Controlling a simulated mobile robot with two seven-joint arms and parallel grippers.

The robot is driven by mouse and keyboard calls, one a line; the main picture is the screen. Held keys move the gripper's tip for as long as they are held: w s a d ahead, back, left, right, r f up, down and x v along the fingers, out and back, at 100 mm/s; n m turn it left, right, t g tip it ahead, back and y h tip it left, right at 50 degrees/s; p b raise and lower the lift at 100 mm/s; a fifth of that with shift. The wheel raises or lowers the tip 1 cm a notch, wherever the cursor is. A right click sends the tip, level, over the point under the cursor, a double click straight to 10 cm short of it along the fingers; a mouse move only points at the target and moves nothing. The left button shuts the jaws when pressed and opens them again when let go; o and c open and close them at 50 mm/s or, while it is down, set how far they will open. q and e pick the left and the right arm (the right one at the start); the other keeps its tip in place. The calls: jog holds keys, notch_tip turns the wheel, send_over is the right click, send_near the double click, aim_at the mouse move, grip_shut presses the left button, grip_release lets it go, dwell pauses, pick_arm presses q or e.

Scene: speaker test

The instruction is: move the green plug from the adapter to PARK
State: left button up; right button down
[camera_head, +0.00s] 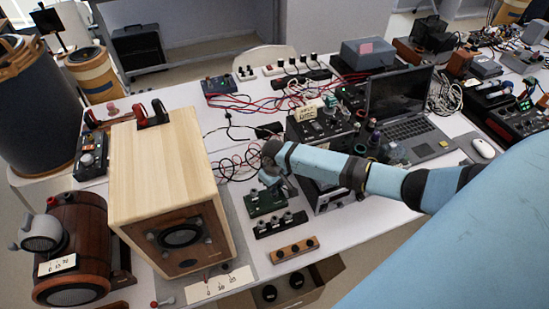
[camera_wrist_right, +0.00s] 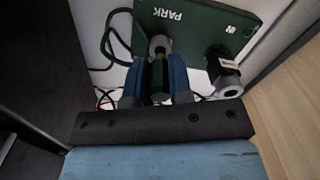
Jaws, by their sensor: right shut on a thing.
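My right gripper (camera_wrist_right: 157,75) is shut on the green plug (camera_wrist_right: 159,82) in the right wrist view. The plug is upright between the blue fingers, in line with a grey round collar (camera_wrist_right: 160,44) beside the word PARK on a dark green board (camera_wrist_right: 200,14). I cannot tell whether the plug is seated there. In the head view my right gripper (camera_head: 271,180) is low over the green board (camera_head: 265,206), and the plug is hidden. I cannot single out the adapter. My left gripper is not in view.
A black plug with a grey end (camera_wrist_right: 226,78) stands at the board's IN mark. A large wooden speaker (camera_head: 150,170) stands left of the board. A black strip (camera_head: 280,224) and a wooden strip (camera_head: 294,249) lie in front. A laptop (camera_head: 410,115) and cables crowd behind.

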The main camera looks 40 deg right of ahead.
jog(key=shift+p, duration=0.6)
dwell(0.8)
jog(key=shift+f, duration=0.85)
dwell(0.7)
jog(key=c, duration=0.9)
grip_release()
jog(key=shift+c, duration=0.2)
notch_tip(320, 180, up, 5)
jog(key=p, duration=0.5)
jog(key=shift+r, duration=1.25)
